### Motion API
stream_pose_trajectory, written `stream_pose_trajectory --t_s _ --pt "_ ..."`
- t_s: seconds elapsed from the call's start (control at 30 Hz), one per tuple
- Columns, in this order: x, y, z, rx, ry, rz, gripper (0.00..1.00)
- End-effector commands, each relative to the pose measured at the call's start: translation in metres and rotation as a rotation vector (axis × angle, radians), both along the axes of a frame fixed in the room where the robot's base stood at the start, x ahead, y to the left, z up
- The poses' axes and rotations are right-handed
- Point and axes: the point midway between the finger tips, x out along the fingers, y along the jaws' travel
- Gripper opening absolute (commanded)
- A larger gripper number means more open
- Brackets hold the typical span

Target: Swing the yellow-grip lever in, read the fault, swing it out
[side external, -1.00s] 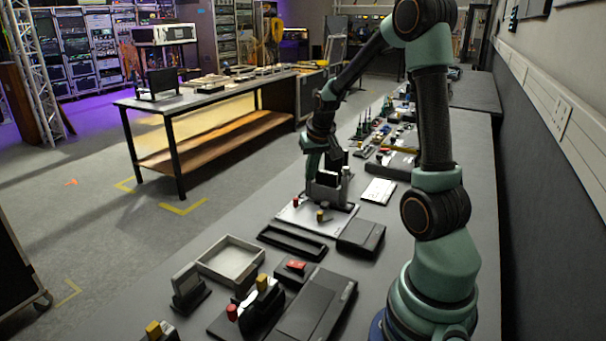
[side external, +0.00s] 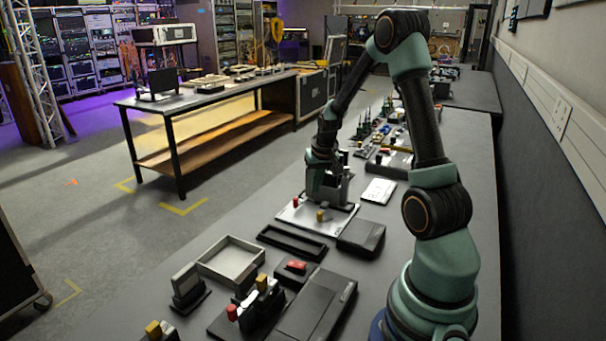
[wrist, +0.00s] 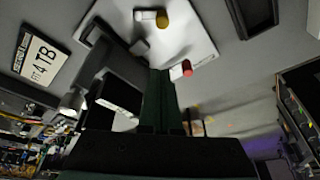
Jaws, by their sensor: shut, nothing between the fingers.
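A white plate (side external: 335,218) on the bench carries a lever with a yellow grip (side external: 320,215) and one with a red grip (side external: 295,202). In the wrist view, the yellow grip (wrist: 162,20) is at the top and the red grip (wrist: 186,68) is below and right of it, near my fingertips. A dark upright unit (wrist: 110,68) with a pale strip stands left of my fingers. My gripper (wrist: 161,72) is shut and empty, low over the plate beside this unit. I cannot tell whether it touches anything, and any fault text is unreadable.
A white card reading "FIT 41B" (wrist: 40,57) lies beside the plate. A black tray (side external: 292,243) and a dark box (side external: 361,238) are in front of the plate. A nearer device also has a yellow grip (side external: 262,283) and a red one (side external: 232,312).

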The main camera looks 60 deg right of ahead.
Motion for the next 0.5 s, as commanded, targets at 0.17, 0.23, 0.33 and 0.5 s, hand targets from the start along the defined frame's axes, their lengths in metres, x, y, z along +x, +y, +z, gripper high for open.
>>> stream_pose_trajectory --t_s 0.17,0.23,0.33,0.5 --pt "0.006 -0.006 -0.028 0.001 0.003 0.0 0.0" --pt "0.008 -0.008 -0.037 0.002 0.004 0.0 0.0" --pt "0.011 -0.012 -0.048 0.001 0.002 0.0 0.0" --pt "0.007 -0.008 -0.056 -0.001 0.001 0.0 0.0"
